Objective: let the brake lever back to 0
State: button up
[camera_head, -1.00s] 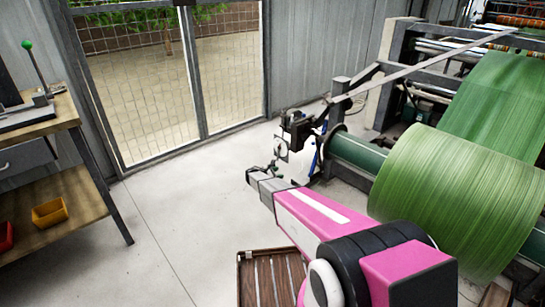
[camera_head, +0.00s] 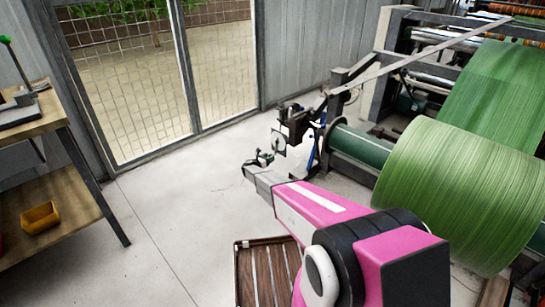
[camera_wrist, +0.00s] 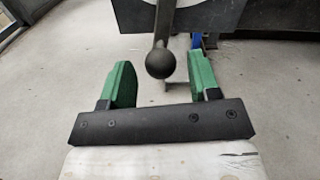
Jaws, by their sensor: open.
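In the wrist view the brake lever (camera_wrist: 163,25) is a grey rod ending in a black ball knob (camera_wrist: 160,64). The knob shows between the tips of the two green fingers of my gripper (camera_wrist: 160,84), with a gap on both sides. The fingers are open and nothing is held. A dark plate (camera_wrist: 208,14) lies behind the lever; no scale or number can be read. In the head view my gripper (camera_head: 260,158) is just left of the dark brake unit (camera_head: 294,122) at the roll shaft's end. The lever is too small to make out there.
A large green roll (camera_head: 450,195) sits on the machine's stand at right. A workbench (camera_head: 40,125) stands at left with a yellow bin (camera_head: 40,217). The floor between is clear.

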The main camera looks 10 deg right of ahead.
jog(key=shift+x, duration=1.85)
grip_shut()
jog(key=shift+s, duration=0.1)
